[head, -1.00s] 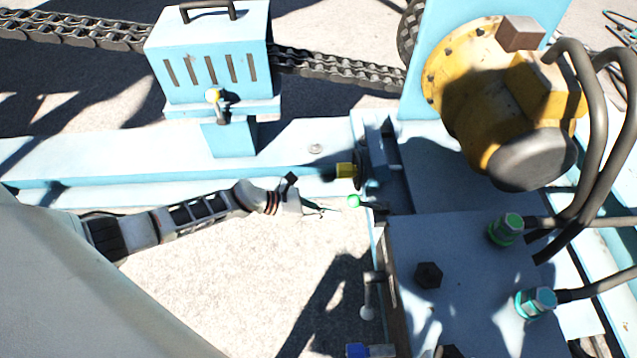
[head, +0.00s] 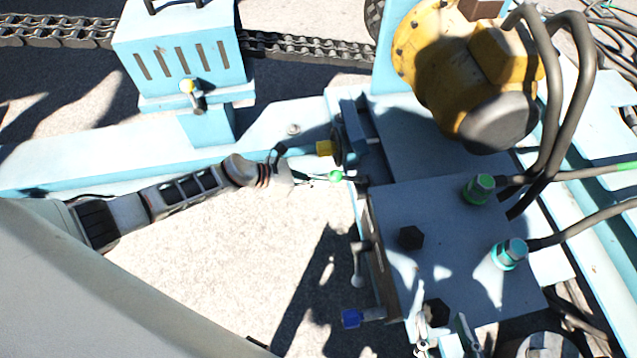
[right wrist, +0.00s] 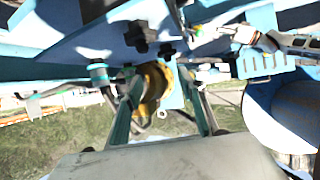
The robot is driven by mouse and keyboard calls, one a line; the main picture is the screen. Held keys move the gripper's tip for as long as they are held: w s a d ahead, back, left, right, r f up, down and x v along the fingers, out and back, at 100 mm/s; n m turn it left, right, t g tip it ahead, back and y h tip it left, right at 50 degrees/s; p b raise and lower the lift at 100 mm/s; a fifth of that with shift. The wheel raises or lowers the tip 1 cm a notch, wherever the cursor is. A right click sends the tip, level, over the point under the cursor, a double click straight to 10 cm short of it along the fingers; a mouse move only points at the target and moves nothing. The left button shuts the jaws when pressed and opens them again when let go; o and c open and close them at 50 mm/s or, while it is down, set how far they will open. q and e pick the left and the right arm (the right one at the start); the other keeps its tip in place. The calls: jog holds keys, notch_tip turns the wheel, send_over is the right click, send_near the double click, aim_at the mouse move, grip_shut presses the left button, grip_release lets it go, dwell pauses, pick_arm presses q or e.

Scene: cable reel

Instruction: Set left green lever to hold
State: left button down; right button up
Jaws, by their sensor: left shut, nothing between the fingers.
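The left green lever shows as a round green knob (head: 336,176) at the left edge of the blue valve block. Its dark stem runs right into the block. My left gripper (head: 318,179) is shut and empty, its thin fingertips just left of the knob. I cannot tell whether they touch it. My right gripper (right wrist: 158,78) shows in the right wrist view with its two fingers apart and nothing visible between them. Silver parts that look like its fingers show at the bottom of the head view.
Below the green knob are a grey lever (head: 358,268) and a blue-knobbed lever (head: 352,318). A yellow motor (head: 465,75) with thick black hoses stands at the upper right. Open ground lies below my left arm.

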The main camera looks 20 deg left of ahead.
aim_at(333, 174)
pick_arm(q)
jog(key=shift+y, duration=0.5)
jog(key=d+r+p, duration=0.1)
jog(key=r, duration=0.1)
jog(key=w+d+r+p, duration=0.1)
jog(key=r+p, duration=0.1)
jog(key=w+d+r+p, duration=0.1)
jog(key=r, duration=0.1)
jog(key=shift+w+r+p, duration=0.1)
jog(key=shift+w+p, duration=0.1)
jog(key=shift+p, duration=0.1)
jog(key=shift+g, duration=0.3)
jog(key=d, duration=0.1)
jog(key=w+d+r, duration=0.2)
jog(key=shift+w+d+r+p, duration=0.1)
jog(key=shift+d+r+p, duration=0.2)
jog(key=shift+p, duration=0.1)
jog(key=d, duration=0.1)
jog(key=w+d, duration=0.1)
jog(key=shift+w+d+r, duration=0.3)
jog(key=shift+r, duration=0.1)
pick_arm(e)
jog(key=s+d+f+n+g+h, duration=0.1)
jog(key=s+d+f, duration=0.1)
jog(key=d, duration=0.3)
jog(key=shift+s+f+h, duration=0.25)
jog(key=shift+f+h, duration=0.05)
jog(key=shift+f, duration=0.3)
